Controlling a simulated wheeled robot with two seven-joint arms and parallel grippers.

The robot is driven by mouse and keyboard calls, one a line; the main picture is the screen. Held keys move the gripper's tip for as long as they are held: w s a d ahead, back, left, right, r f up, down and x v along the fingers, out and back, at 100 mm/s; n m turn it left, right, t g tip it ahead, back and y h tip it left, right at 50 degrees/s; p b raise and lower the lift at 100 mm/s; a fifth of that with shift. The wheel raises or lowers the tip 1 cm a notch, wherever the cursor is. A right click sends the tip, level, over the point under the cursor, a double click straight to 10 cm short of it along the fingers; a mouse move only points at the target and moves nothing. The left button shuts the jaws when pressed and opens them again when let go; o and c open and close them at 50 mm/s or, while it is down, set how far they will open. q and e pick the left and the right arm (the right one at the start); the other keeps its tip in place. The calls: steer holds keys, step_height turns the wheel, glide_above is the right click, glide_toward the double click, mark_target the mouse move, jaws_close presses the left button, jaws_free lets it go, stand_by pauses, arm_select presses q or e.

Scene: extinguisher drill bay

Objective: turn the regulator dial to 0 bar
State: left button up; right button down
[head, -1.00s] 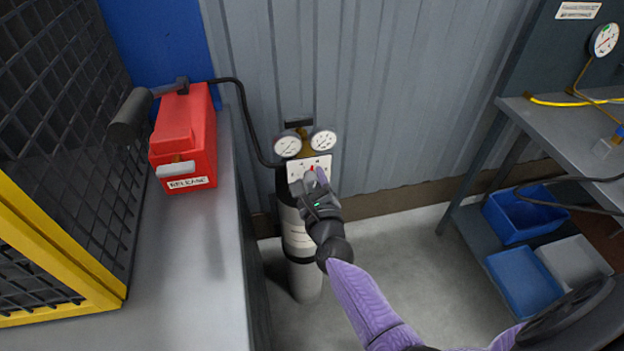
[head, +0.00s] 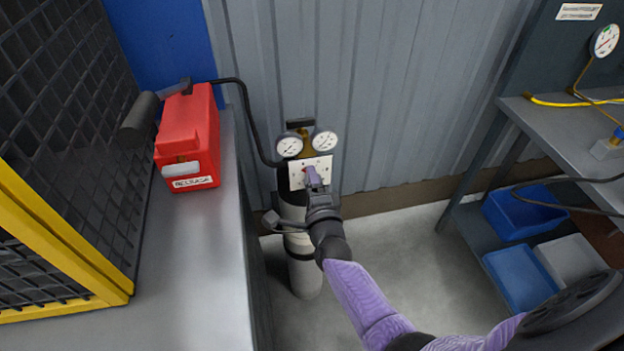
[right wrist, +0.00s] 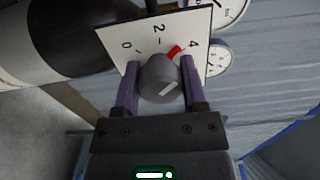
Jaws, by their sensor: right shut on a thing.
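The regulator dial is a grey knob (right wrist: 160,80) on a white plate (right wrist: 120,35) marked 0, 2 and 4. A red pointer (right wrist: 174,51) at the knob's edge lies between 2 and 4. In the head view the plate (head: 297,177) sits below two round gauges on a grey cylinder (head: 303,270). My right gripper (right wrist: 157,85) is shut on the knob, one purple finger on each side. In the head view my right gripper (head: 313,176) hides most of the knob. My left gripper is not in view.
A grey bench with a red release box (head: 187,140) stands left of the cylinder. A black hose (head: 245,110) runs from the box to the regulator. Corrugated wall (head: 400,90) is behind. A shelf with blue bins (head: 520,215) stands right.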

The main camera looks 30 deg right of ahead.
steer(key=n, duration=0.4)
steer(key=shift+f+n+p, duration=0.1)
steer(key=shift+n+p, duration=0.2)
steer(key=shift+p, duration=0.1)
steer(key=n, duration=0.3)
steer(key=shift+n, duration=0.4)
steer(key=n+p, duration=0.1)
steer(key=n, duration=0.4)
steer(key=shift+f, duration=0.15)
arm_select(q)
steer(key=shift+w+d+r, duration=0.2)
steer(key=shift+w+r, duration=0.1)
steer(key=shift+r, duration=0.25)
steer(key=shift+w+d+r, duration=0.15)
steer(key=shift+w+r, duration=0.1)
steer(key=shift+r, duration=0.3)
arm_select(e)
steer(key=n, duration=0.5)
steer(key=shift+d, duration=0.15)
steer(key=shift+c, duration=0.7)
jaws_free()
steer(key=shift+s, duration=0.1)
